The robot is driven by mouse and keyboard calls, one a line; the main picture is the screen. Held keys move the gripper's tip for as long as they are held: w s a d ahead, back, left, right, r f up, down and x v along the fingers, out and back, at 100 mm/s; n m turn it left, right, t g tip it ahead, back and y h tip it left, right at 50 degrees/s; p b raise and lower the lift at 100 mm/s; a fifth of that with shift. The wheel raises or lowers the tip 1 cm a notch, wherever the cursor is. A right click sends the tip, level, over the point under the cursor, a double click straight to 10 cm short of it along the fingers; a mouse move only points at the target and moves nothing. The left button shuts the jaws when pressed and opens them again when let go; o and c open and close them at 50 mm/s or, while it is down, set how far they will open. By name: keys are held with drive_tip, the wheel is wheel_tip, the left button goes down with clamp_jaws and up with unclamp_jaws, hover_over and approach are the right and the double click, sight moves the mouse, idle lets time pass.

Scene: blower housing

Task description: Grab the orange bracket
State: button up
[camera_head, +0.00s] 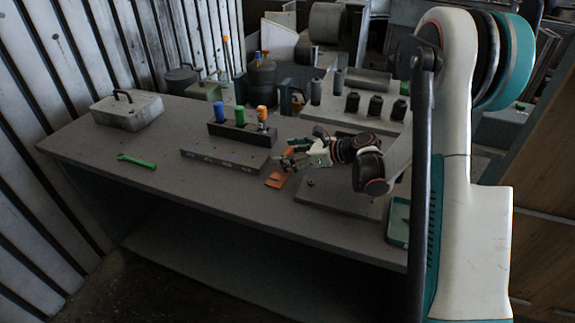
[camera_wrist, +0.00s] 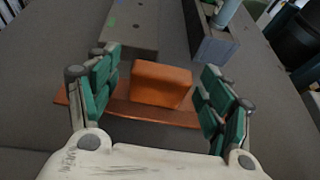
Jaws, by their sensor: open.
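The orange bracket (camera_wrist: 161,84) lies on the grey workbench in the wrist view. It has a raised block and a flat flange that runs out to both sides. My gripper (camera_wrist: 158,90) is open, with its green-padded fingers to the left and right of the raised block. I see a gap between the block and each finger. In the head view the bracket (camera_head: 277,179) is a small orange patch on the bench, partly hidden by my gripper (camera_head: 290,160).
A grey perforated bar (camera_head: 222,161) lies close to the bracket. Behind it a dark holder (camera_head: 243,133) carries blue, green and orange-topped tools. A green wrench (camera_head: 137,161) and a metal box (camera_head: 127,109) are at left. A flat plate (camera_head: 340,198) lies to the right.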

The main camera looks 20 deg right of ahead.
drive_tip(key=shift+w+a+f, duration=0.2)
drive_tip(key=shift+w+a, duration=0.05)
drive_tip(key=shift+r, duration=0.1)
drive_tip(key=c, duration=1.3)
